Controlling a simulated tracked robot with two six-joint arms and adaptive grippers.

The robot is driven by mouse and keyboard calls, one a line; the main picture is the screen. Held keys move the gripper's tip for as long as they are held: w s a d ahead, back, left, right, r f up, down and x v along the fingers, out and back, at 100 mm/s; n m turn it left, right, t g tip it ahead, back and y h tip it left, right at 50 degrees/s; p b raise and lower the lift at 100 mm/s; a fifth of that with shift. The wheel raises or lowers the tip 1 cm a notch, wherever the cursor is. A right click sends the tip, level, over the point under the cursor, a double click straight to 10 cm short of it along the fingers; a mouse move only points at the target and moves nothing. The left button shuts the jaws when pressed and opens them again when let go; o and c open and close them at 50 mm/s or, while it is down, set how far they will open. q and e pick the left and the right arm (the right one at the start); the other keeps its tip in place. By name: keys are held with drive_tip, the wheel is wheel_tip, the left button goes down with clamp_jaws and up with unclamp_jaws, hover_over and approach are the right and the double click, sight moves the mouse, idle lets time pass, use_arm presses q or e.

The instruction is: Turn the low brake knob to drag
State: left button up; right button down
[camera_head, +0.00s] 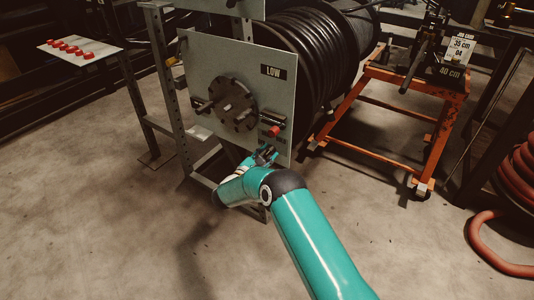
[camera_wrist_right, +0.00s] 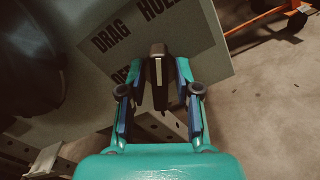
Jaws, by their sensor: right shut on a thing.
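The grey panel (camera_head: 225,80) marked LOW stands upright in front of the hose reel. My right gripper (camera_head: 266,153) is at the panel's lower right, below a red-ended part. In the right wrist view my right gripper (camera_wrist_right: 157,75) is shut on the dark brake knob (camera_wrist_right: 158,52), with a finger on either side. The DRAG label (camera_wrist_right: 111,37) is left of the knob and the HOLD label (camera_wrist_right: 157,8) is above it. A third label at lower left is partly hidden by a finger. My left gripper is not in view.
A slotted dark disc (camera_head: 232,105) with bars sticks out from the panel left of my gripper. An orange frame stand (camera_head: 365,150) is at the right. A white board (camera_head: 80,47) with red parts is at upper left. The floor in front is clear.

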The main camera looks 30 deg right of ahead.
drive_tip(key=shift+n, duration=0.5)
drive_tip(key=shift+n+b, duration=0.3)
drive_tip(key=shift+n, duration=0.3)
drive_tip(key=n, duration=0.3)
drive_tip(key=shift+w+a+r, duration=0.1)
drive_tip(key=n, duration=0.6)
drive_tip(key=shift+w+a+r+n, duration=0.1)
drive_tip(key=shift+w+n, duration=0.05)
drive_tip(key=shift+n, duration=0.25)
